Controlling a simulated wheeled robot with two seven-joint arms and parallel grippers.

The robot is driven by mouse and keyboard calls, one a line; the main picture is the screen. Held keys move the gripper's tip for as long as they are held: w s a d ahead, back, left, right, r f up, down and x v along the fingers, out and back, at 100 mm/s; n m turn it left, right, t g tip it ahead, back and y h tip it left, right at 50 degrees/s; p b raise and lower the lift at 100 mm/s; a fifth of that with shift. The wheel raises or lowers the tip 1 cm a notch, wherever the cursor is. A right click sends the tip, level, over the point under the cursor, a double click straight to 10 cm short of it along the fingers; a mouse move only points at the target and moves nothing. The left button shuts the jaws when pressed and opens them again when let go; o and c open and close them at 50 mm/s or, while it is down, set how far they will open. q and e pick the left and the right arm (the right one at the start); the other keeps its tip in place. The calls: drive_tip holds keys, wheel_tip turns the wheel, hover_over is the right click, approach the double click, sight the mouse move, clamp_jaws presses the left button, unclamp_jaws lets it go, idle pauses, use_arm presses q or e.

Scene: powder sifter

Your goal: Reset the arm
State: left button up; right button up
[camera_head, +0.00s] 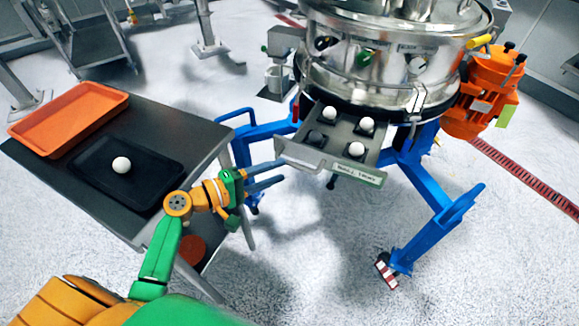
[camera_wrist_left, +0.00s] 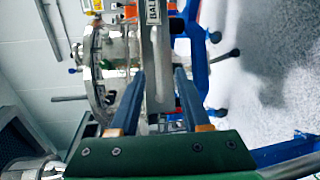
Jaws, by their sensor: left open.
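My left gripper (camera_head: 283,170) is open and empty, its two blue-grey fingers spread just left of the ball tray (camera_head: 314,158) on the front of the sifter. In the left wrist view the fingers (camera_wrist_left: 159,72) stand apart, with the tray's labelled front edge (camera_wrist_left: 153,14) showing between and beyond them. I cannot tell whether they touch it. The tray holds white balls (camera_head: 357,149) in some of its pockets. My left arm reaches in from the lower left, over the side table's edge. My right gripper is not in view.
The steel sifter (camera_head: 375,75) stands on blue legs (camera_head: 430,185) with an orange motor (camera_head: 490,92). The dark side table (camera_head: 185,130) at left carries an orange tray (camera_head: 30,130) and a black tray (camera_head: 90,185) with a white ball (camera_head: 121,165). The floor at lower right is largely clear.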

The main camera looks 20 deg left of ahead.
use_arm(q)
drive_tip(key=shift+s+a+r, duration=0.15)
drive_tip(key=shift+s+a, duration=0.25)
drive_tip(key=shift+s, duration=0.15)
drive_tip(key=s+a+f+m+g+y+p, duration=0.15)
drive_tip(key=s+f+g+y, duration=0.4)
drive_tip(key=f, duration=0.85)
drive_tip(key=s+a+f+m+g+y+p, duration=0.1)
drive_tip(key=s+f+m+g+y, duration=0.1)
drive_tip(key=s+f, duration=0.85)
drive_tip(key=s+d+f+m+g+y, duration=0.1)
drive_tip(key=s+f+m+g, duration=0.1)
drive_tip(key=s+f+m, duration=0.3)
drive_tip(key=s+d+f+m+g+y+p, duration=0.1)
drive_tip(key=s+f+m, duration=0.4)
drive_tip(key=s, duration=0.7)
drive_tip(key=shift+s+d+f+m+g+p, duration=0.2)
drive_tip(key=shift+s+m+g+p, duration=0.15)
drive_tip(key=shift+g, duration=0.2)
